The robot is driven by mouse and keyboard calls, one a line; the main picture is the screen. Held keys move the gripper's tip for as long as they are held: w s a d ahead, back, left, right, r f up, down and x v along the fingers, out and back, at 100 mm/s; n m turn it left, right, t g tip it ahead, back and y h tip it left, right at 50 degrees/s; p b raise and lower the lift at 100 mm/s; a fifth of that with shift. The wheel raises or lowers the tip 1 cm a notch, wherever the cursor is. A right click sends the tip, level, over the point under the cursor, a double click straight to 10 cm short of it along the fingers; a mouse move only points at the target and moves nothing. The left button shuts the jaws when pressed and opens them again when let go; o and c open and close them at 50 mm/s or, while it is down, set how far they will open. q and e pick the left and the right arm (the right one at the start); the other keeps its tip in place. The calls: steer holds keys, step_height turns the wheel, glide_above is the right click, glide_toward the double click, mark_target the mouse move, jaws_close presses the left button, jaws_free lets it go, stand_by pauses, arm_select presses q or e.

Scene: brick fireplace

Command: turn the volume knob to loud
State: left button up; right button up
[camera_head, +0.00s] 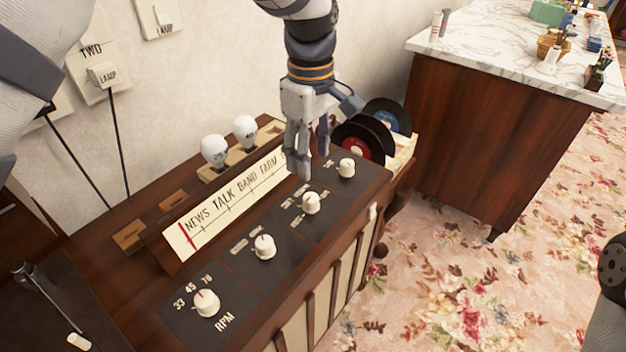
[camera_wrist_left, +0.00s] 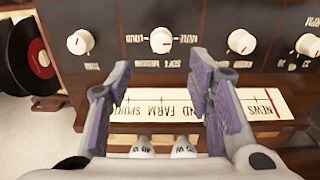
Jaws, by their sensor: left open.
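The radio's sloping dark panel carries a row of white knobs. The volume knob (camera_head: 311,202) is the third from the left in the head view. In the wrist view the volume knob (camera_wrist_left: 161,40) shows upside down, with small labels around it, one reading LOUD. I cannot tell clearly which label its pointer faces. My left gripper (camera_head: 303,168) is open and empty, pointing down over the panel near the dial strip, behind the volume knob. In the wrist view its fingers (camera_wrist_left: 158,72) are spread, with the knob ahead between their tips, apart from them.
The tune knob (camera_head: 347,167) and another knob (camera_head: 264,246) flank the volume knob; the RPM knob (camera_head: 205,303) is farther left. The lettered dial strip (camera_head: 225,212) and two white bulbs (camera_head: 214,150) stand behind. Records (camera_head: 362,140) lean at the radio's right end, near a marble-topped cabinet (camera_head: 500,60).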

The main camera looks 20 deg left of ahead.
mark_target(311, 197)
arm_select(q)
step_height(311, 197, down, 10)
steer(key=shift+s+f, duration=0.1)
steer(key=shift+f, duration=0.05)
jaws_close()
